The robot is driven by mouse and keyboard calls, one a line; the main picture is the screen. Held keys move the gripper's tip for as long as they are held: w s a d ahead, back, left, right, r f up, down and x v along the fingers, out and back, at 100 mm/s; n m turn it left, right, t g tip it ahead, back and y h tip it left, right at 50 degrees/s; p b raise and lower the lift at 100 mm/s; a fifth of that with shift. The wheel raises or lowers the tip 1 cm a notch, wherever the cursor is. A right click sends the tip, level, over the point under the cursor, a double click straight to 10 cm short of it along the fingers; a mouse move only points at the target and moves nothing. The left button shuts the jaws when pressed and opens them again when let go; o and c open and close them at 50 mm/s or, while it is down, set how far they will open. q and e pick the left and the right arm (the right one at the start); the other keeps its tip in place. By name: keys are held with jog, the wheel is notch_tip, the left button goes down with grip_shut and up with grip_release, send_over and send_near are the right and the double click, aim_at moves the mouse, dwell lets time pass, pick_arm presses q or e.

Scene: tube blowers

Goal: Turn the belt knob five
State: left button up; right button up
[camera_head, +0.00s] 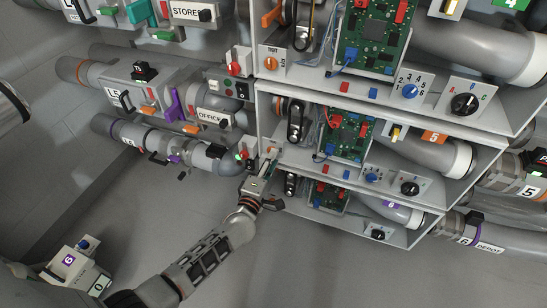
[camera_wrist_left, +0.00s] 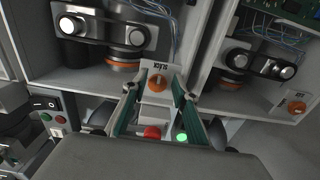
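An orange knob (camera_wrist_left: 157,84) on a pale plate lettered SLACK shows in the left wrist view, at the front edge of a shelf bay with a belt drive. I take it for belt knob five. My left gripper (camera_wrist_left: 160,80) is open, with its green-padded fingers on either side of the knob. Contact cannot be told. In the head view my left gripper (camera_head: 270,162) reaches to the left end of the middle shelf, which carries an orange 5 label (camera_head: 434,137). The gripper largely hides the knob there. My right gripper is not in view.
A red button (camera_wrist_left: 152,132) and a lit green lamp (camera_wrist_left: 182,138) lie below the knob plate. Another orange knob (camera_wrist_left: 296,107) sits on the neighbouring bay. The upper shelf has its own orange knob (camera_head: 271,63). Grey pipes (camera_head: 140,135) run left.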

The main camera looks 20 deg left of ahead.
pick_arm(q)
jog(key=shift+s+a, duration=0.15)
jog(key=shift+s, duration=2.7)
